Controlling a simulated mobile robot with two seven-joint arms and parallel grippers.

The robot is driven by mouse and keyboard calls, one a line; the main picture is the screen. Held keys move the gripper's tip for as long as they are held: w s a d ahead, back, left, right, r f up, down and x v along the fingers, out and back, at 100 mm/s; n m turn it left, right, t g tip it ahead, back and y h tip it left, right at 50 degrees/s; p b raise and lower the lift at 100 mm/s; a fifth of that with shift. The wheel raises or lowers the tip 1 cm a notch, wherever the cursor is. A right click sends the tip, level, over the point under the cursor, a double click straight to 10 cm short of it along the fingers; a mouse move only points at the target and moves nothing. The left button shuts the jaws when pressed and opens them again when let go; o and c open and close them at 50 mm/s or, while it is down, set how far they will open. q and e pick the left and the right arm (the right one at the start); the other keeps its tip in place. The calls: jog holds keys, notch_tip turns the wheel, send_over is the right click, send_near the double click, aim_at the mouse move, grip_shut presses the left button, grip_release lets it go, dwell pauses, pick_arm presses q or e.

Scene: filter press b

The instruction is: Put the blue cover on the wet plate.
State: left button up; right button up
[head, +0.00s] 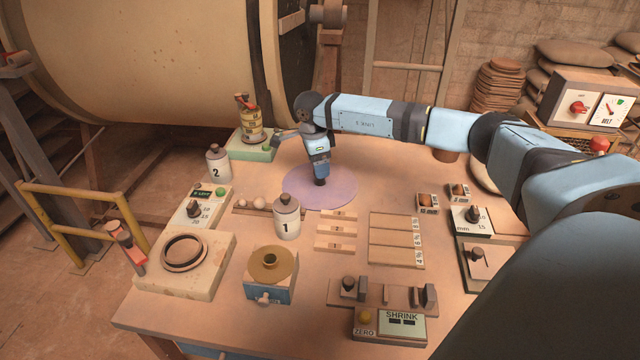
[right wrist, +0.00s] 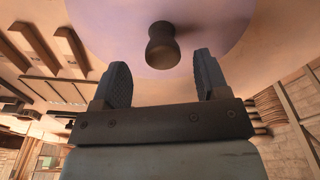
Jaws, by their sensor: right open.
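A flat, round, lilac-blue cover (head: 343,189) with a dark knob lies on the table near its back middle. It fills the top of the right wrist view (right wrist: 105,25), where its knob (right wrist: 163,46) shows beyond my fingers. My right gripper (head: 319,168) points down just above the knob, near the cover's middle. In the right wrist view my right gripper (right wrist: 163,82) is open, with nothing between its fingers. I cannot tell for sure which thing is the wet plate; a pale slab (head: 212,268) with a dark ring stands at the front left. My left gripper is not in view.
Canister 1 (head: 287,218) stands close at the cover's front left. Wooden bars (head: 336,230) lie just in front of it. A green-based device (head: 252,142) is behind left, canister 2 (head: 218,162) farther left. A brass-topped box (head: 270,275) stands at the front.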

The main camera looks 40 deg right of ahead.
jog(key=f, duration=0.3)
jog(key=shift+d+f, duration=0.25)
jog(key=shift+d, duration=0.05)
jog(key=c, duration=1.2)
jog(key=shift+r, duration=0.15)
notch_tip(320, 180, up, 20)
jog(key=p, duration=0.1)
